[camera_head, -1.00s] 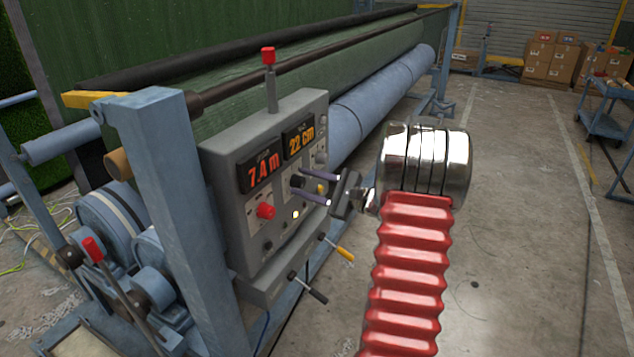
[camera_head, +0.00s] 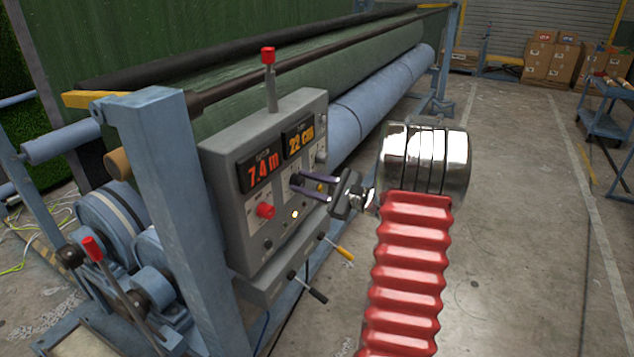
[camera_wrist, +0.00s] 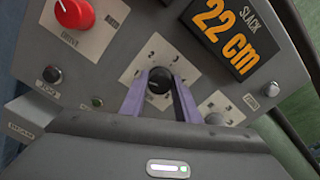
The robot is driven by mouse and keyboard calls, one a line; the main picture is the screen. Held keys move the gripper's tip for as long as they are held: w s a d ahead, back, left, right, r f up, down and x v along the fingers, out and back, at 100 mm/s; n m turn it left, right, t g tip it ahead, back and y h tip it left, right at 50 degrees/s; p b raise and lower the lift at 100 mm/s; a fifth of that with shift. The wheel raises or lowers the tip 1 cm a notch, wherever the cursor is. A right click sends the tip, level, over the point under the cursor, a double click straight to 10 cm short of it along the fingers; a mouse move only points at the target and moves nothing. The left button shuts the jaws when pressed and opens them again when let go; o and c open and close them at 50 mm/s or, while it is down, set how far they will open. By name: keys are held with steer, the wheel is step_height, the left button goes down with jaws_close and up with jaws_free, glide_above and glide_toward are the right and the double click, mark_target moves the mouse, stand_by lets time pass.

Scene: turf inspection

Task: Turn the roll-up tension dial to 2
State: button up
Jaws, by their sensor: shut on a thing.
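The tension dial is a black knob on a pale scale plate; it shows in the wrist view (camera_wrist: 159,82) between the two purple fingers. My gripper (camera_head: 300,184) reaches the panel from the right, and its fingers (camera_wrist: 160,92) are shut on the knob. The grey control box (camera_head: 222,190) carries displays reading 7.4 m (camera_head: 262,171) and SLACK 22 cm (camera_wrist: 224,32).
A red drive knob (camera_wrist: 75,14) sits left of the dial, also in the head view (camera_head: 265,211). Black-handled (camera_head: 316,295) and yellow-handled (camera_head: 344,253) levers stick out below the box. A red-topped stalk (camera_head: 268,56) rises above it.

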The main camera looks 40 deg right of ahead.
steer(key=m, duration=0.5)
steer(key=shift+w+d+r+m, duration=0.1)
steer(key=shift+d+r+m, duration=0.1)
steer(key=shift+r+m, duration=0.15)
steer(key=m, duration=0.4)
steer(key=shift+d+m, duration=0.1)
steer(key=shift+m, duration=0.25)
steer(key=o, duration=0.8)
steer(key=shift+o, duration=1.3)
steer(key=shift+f, duration=0.15)
